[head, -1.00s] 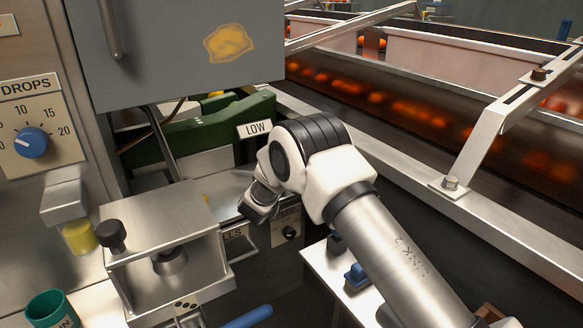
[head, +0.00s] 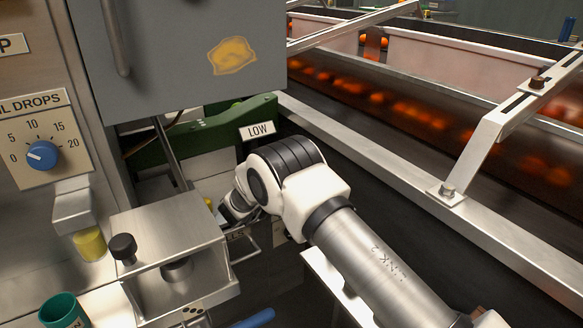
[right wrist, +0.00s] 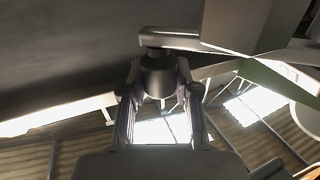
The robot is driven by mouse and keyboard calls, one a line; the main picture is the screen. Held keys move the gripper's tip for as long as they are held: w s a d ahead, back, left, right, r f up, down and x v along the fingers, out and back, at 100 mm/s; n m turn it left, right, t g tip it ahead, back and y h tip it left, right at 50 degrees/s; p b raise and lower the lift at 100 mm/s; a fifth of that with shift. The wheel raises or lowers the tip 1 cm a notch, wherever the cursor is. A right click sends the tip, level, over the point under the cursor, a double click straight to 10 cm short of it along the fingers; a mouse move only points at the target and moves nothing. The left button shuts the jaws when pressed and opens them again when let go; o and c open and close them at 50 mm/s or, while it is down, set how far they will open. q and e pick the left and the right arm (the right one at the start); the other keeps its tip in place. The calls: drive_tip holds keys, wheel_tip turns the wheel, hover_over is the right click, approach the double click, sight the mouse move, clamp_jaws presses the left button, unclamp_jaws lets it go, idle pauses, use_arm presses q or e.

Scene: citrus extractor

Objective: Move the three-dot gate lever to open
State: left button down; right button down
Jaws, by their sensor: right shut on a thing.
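My right gripper (head: 232,208) is behind and to the right of a metal box (head: 165,228) in the head view, its tips partly hidden by its own wrist. In the right wrist view its two fingers (right wrist: 159,85) are shut on a dark round knob (right wrist: 158,72), with a flat grey piece just above it. I cannot tell in the head view which lever this knob belongs to. A three-dot mark (head: 193,309) shows on the front of the metal box, near the bottom edge. My left gripper is not in view.
A black knob (head: 123,248) stands on the box's left side. A blue dial (head: 42,155) and a green cup (head: 62,311) are at the left. A grey cabinet (head: 180,60) hangs above. A LOW sign (head: 257,131) is behind my arm. A conveyor of oranges (head: 420,108) runs at the right.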

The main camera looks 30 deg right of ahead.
drive_tip(key=c, duration=0.8)
unclamp_jaws()
drive_tip(key=v, duration=0.7)
drive_tip(key=shift+s+a, duration=0.1)
drive_tip(key=shift+a, duration=0.15)
